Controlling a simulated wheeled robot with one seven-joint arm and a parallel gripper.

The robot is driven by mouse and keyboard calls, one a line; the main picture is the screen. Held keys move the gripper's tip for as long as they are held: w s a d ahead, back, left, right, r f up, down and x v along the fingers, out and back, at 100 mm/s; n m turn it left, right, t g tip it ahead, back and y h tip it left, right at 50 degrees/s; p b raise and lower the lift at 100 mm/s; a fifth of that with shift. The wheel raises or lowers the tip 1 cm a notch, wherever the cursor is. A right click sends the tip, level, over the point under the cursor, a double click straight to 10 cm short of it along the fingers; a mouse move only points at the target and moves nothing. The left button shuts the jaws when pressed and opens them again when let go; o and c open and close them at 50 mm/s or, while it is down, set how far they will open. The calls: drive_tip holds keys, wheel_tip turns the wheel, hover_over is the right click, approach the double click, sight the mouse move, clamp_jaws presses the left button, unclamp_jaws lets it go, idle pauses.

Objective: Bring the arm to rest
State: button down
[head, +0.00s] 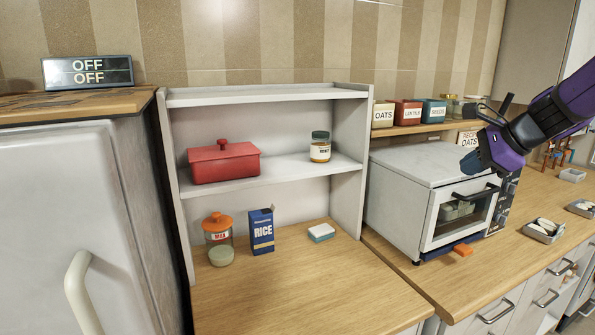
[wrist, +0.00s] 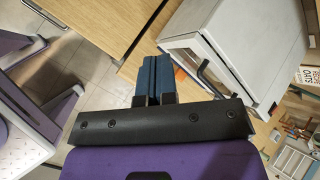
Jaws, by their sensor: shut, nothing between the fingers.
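My gripper (head: 470,162) is in the air at the right of the head view, in front of the white toaster oven (head: 420,180) and near its upper right front. My purple arm reaches in from the right edge. In the wrist view the blue fingers of my gripper (wrist: 151,68) lie together with nothing between them. The toaster oven also shows in the wrist view (wrist: 225,45), to the right of the fingers. I cannot tell the exact gap between gripper and oven.
A white shelf unit (head: 354,165) holds a red lidded box (head: 224,163) and a jar (head: 320,148). Below stand an orange-lidded jar (head: 218,240), a rice box (head: 261,231) and a sponge (head: 321,232). Small trays (head: 543,231) sit on the right counter. Tiled floor (wrist: 80,65) is open.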

drive_tip(key=s+a+n+g+h, duration=0.1)
drive_tip(key=s+a+n+h, duration=0.1)
drive_tip(key=s+n, duration=0.8)
drive_tip(key=s+a+n+g+h, duration=0.1)
drive_tip(key=s+a+n+h, duration=0.2)
drive_tip(key=s+n, duration=0.7)
drive_tip(key=s+a, duration=0.1)
drive_tip(key=s, duration=0.6)
drive_tip(key=shift+s+a+r, duration=0.25)
drive_tip(key=shift+s, duration=0.05)
